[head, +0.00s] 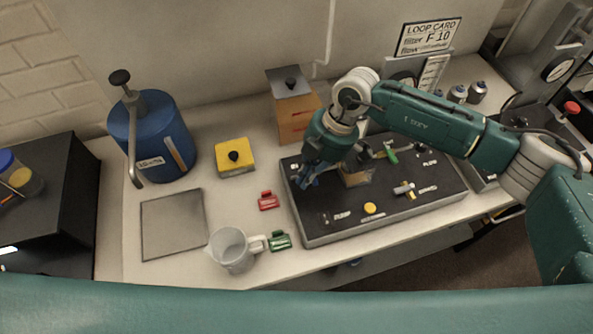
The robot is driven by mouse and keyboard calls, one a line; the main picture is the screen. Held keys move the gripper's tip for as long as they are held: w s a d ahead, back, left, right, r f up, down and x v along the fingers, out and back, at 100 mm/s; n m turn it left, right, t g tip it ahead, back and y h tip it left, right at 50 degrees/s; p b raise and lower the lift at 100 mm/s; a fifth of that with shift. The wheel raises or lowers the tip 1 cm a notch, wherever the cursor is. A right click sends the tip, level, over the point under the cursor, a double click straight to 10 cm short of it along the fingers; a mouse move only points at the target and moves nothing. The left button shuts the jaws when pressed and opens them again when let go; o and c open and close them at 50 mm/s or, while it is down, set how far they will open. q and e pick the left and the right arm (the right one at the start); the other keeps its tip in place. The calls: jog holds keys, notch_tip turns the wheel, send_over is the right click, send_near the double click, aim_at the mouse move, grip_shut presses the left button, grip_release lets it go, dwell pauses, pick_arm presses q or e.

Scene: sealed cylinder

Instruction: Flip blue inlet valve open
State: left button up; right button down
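My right gripper (307,180) points down over the left end of the dark control panel (325,232). Small blue parts show right at its fingertips; I cannot tell whether they are the blue inlet valve's handle or part of the fingers. The fingers are too small to tell open from shut, or whether they touch the valve. On the same panel are a green-handled valve (391,155), a whitish lever with a yellow part (403,189) and a yellow button (370,208). My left gripper is not in view.
A blue pump canister (165,140), a yellow box with a black knob (235,157), a grey mat (172,225), a clear jug (230,250), and red (268,200) and green (279,240) clips are left of the panel. A wooden box (293,115) stands behind it.

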jog(key=shift+d, duration=0.15)
dwell(0.4)
jog(key=shift+d+n+b, duration=0.1)
jog(key=shift+n+b, duration=0.25)
jog(key=shift+n, duration=0.05)
